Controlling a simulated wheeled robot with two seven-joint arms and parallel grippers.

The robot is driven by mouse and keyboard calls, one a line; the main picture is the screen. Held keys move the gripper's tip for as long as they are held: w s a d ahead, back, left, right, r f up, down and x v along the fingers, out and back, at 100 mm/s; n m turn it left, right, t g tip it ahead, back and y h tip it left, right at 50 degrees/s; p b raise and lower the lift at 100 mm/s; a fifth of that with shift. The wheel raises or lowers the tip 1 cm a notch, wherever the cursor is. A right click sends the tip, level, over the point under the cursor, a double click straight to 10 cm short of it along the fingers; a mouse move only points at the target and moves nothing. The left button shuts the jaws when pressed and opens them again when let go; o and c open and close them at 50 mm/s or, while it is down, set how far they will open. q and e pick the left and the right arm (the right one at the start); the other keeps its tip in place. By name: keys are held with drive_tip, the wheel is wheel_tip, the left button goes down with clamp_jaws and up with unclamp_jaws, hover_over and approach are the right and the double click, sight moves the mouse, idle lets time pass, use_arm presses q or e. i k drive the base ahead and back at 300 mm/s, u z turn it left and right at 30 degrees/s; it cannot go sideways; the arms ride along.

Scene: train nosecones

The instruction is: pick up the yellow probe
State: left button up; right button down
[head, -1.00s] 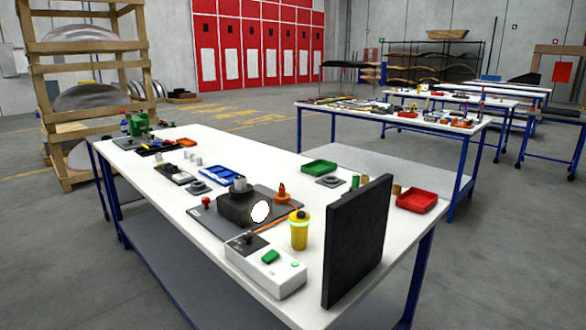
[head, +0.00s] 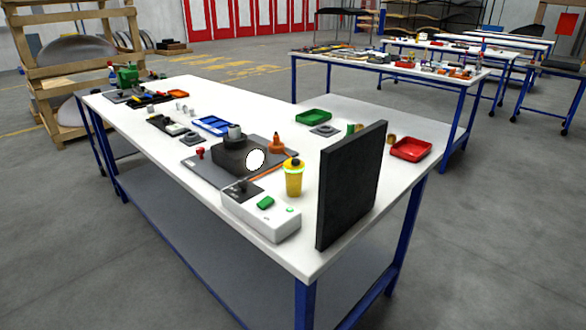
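The yellow probe (head: 293,180) is a yellow upright cylinder with a dark top and a pale green band. It stands near the front of the white table (head: 150,115), between a white box with a green button (head: 262,213) and an upright black panel (head: 350,185). A small orange cone-shaped thing (head: 277,146) stands behind it, with an orange strip running along the mat. Neither of my grippers is in view.
A dark block with a white disc (head: 234,156) sits on a grey mat left of the probe. Green (head: 313,116), red (head: 410,149) and blue (head: 213,125) trays lie around. The black panel stands tall at the table's front right. Grey floor is open in front.

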sight(294, 174)
drive_tip(key=u, duration=1.7)
drive_tip(key=i, duration=2.6)
drive_tip(key=z, duration=1.45)
